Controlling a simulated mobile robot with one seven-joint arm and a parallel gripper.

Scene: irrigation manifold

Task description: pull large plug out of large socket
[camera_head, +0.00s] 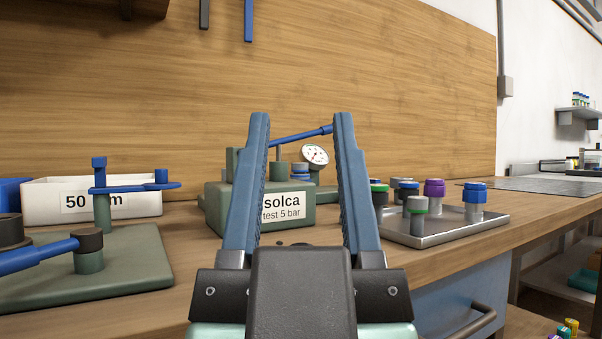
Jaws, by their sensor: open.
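My gripper (302,120) is open, its two blue fingers pointing ahead with nothing held between them. Between and behind the fingers stands a green block (218,205) with a label ending "solca test 5 bar", a round gauge (314,155) and a blue lever (300,136); the fingers hide parts of it. A metal tray (440,238) to the right carries several grey plug-like fittings with coloured caps, including a blue-capped one (475,201) and a purple-capped one (434,196). I cannot tell which piece is the large plug or the large socket.
At left, a green plate (135,265) carries dark-capped posts and blue levers (40,255). Behind it is a white labelled bin (145,205). A wooden panel (400,90) closes the back. The wooden bench (540,212) is clear right of the tray.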

